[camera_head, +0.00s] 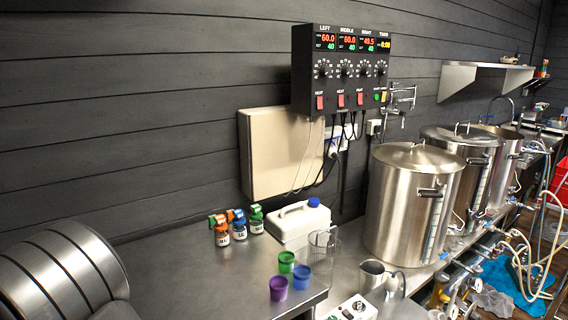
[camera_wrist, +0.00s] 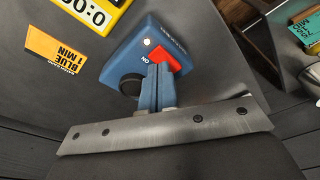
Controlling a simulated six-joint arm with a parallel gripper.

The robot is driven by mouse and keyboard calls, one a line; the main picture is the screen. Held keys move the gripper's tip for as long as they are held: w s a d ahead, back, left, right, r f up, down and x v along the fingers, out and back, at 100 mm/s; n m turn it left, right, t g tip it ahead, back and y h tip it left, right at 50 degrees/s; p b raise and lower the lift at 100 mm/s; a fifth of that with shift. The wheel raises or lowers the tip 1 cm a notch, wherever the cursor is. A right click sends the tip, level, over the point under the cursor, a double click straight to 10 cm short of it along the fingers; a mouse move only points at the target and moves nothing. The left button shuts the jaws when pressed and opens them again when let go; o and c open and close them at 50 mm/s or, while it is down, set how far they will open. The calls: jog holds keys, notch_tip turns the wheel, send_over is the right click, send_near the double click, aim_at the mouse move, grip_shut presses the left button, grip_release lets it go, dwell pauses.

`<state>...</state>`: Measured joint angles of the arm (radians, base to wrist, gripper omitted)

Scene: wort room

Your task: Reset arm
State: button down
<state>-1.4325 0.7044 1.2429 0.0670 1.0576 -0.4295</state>
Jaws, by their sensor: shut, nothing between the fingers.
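My gripper (camera_wrist: 157,70) shows in the wrist view as two narrow blue fingers. They are shut together with nothing between them. The tips are in front of a blue box (camera_wrist: 140,45) with a red switch (camera_wrist: 167,60) marked ON and a black knob (camera_wrist: 131,85). The tips overlap the switch's lower edge in the picture. I cannot tell whether they touch it. The gripper does not show in the head view.
The wrist view shows a yellow timer (camera_wrist: 92,10) and an orange card (camera_wrist: 57,47). In the head view, green (camera_head: 286,261) and purple (camera_head: 278,288) cups, small bottles (camera_head: 239,229), a white jug (camera_head: 298,222) and steel kettles (camera_head: 410,200) stand on the bench. A control panel (camera_head: 345,70) hangs above.

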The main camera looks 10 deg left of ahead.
notch_tip(320, 180, up, 5)
jog(key=shift+r, duration=0.1)
notch_tip(320, 180, down, 6)
jog(key=shift+f, duration=0.15)
jog(key=shift+r, duration=0.2)
notch_tip(320, 180, up, 8)
jog(key=w, duration=0.1)
jog(key=w+r+n+g+y, duration=0.1)
jog(key=w+n, duration=0.4)
jog(key=w, duration=1.4)
jog(key=shift+d+g, duration=0.3)
jog(key=shift+g, duration=0.5)
jog(key=shift+r, duration=0.1)
